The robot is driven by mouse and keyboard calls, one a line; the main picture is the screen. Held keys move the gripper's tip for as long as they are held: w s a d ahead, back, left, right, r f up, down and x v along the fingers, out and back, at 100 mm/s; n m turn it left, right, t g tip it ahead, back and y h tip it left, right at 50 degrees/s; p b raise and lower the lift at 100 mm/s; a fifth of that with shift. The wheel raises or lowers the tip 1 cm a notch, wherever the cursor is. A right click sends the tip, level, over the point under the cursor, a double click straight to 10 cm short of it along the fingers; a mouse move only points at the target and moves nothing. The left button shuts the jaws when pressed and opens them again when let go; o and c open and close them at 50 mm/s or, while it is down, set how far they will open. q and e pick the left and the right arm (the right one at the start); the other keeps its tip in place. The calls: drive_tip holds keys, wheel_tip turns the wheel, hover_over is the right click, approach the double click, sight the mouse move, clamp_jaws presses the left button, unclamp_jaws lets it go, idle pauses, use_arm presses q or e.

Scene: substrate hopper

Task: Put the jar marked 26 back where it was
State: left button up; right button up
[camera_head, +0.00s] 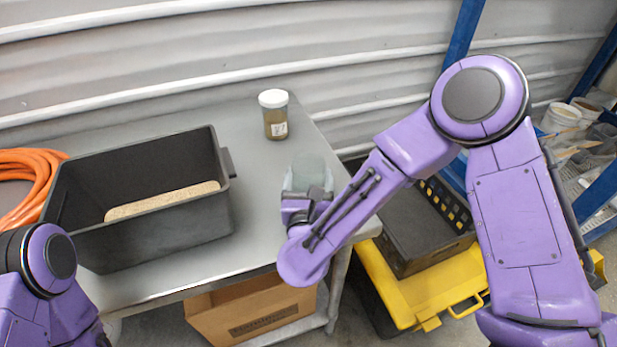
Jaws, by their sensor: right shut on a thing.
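My right gripper (306,198) is over the right part of the grey metal table, shut on a pale, see-through jar (309,168). The gripper and wrist hide the near side of this jar, and no mark on it can be read. I cannot tell whether its base touches the table. Another jar (275,123) with a white lid and brownish contents stands upright behind it, to the left. Its small white label is too small to read surely. My left arm shows at the lower left, but its gripper is out of view.
A black bin (178,233) with tan substrate inside stands on the left of the table (256,222). A cardboard box (240,312) is below the table. A black crate on a yellow-lidded box (430,292) stands at the right.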

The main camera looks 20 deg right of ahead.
drive_tip(key=shift+f+b, duration=0.2)
drive_tip(key=shift+b, duration=0.1)
drive_tip(key=o, duration=1.3)
drive_tip(key=shift+r, duration=0.2)
drive_tip(key=shift+s+a, duration=0.15)
drive_tip(key=shift+s, duration=0.15)
drive_tip(key=b+v, duration=0.3)
drive_tip(key=v, duration=0.7)
drive_tip(key=shift+s+a, duration=0.1)
drive_tip(key=shift+s, duration=0.3)
drive_tip(key=shift+s+r, duration=0.1)
drive_tip(key=shift+s, duration=0.2)
